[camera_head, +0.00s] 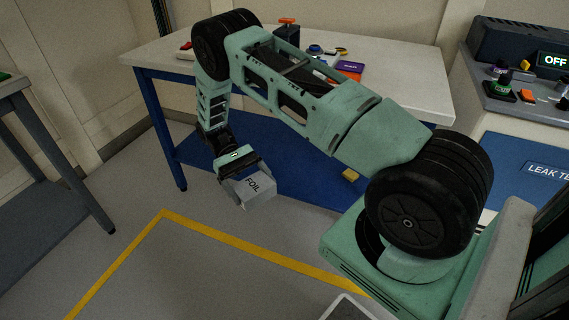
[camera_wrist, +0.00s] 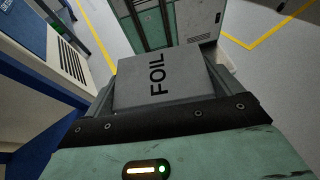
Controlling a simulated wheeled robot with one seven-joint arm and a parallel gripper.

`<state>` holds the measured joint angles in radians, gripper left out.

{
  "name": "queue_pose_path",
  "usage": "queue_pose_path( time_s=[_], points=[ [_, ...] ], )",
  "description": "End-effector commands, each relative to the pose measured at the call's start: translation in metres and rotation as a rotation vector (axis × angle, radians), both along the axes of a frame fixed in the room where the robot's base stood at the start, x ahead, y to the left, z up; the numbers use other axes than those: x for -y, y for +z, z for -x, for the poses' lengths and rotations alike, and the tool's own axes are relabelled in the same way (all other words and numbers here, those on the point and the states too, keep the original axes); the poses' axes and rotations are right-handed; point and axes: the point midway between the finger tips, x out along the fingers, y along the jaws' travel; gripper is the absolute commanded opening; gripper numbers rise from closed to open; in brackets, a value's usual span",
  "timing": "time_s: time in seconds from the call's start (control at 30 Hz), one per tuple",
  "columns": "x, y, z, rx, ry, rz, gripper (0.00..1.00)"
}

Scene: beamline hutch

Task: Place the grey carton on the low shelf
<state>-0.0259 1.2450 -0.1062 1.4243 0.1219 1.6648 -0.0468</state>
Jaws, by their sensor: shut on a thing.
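My gripper (camera_head: 238,165) is shut on the grey carton (camera_head: 257,189), which is marked FOIL. In the head view the carton hangs tilted in front of the worktable's blue low shelf (camera_head: 225,150), apart from the floor. In the wrist view the carton's marked face (camera_wrist: 185,88) sits beyond the gripper's dark edge (camera_wrist: 160,118). The blue low shelf lies under the pale tabletop, partly hidden by my arm. The fingertips' contact with the carton is mostly hidden.
A small yellow block (camera_head: 350,175) lies on the blue shelf's right part. The worktable top (camera_head: 400,85) bears several small items. Another table (camera_head: 35,125) with a dark lower shelf (camera_head: 40,220) stands left. Yellow tape (camera_head: 120,262) marks open floor. A leak-test bench (camera_head: 520,160) stands right.

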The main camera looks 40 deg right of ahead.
Motion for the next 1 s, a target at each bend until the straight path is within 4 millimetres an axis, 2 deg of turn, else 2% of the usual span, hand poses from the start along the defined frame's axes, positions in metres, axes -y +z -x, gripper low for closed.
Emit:
queue_pose_path(
  time_s=[0.03,0.17,0.3,0.4,0.53,0.67,0.73,0.87,1.0],
  points=[
    [-0.008,-0.028,0.005,0.0,-0.132,-0.004,0.67],
    [-0.034,-0.057,0.006,0.001,-0.489,-0.002,0.67],
    [-0.053,-0.081,-0.008,0.001,-0.873,0.001,0.67],
    [-0.057,-0.097,-0.024,0.0,-1.144,0.003,0.67],
    [-0.045,-0.119,-0.047,-0.002,-1.477,0.007,0.67],
    [-0.014,-0.147,-0.071,-0.004,-1.785,0.007,0.67],
    [0.014,-0.167,-0.087,-0.003,-1.949,0.009,0.67],
    [0.077,-0.192,-0.119,0.003,-2.184,0.005,0.67],
    [0.152,-0.211,-0.152,0.009,-2.349,0.005,0.67]
  ],
)
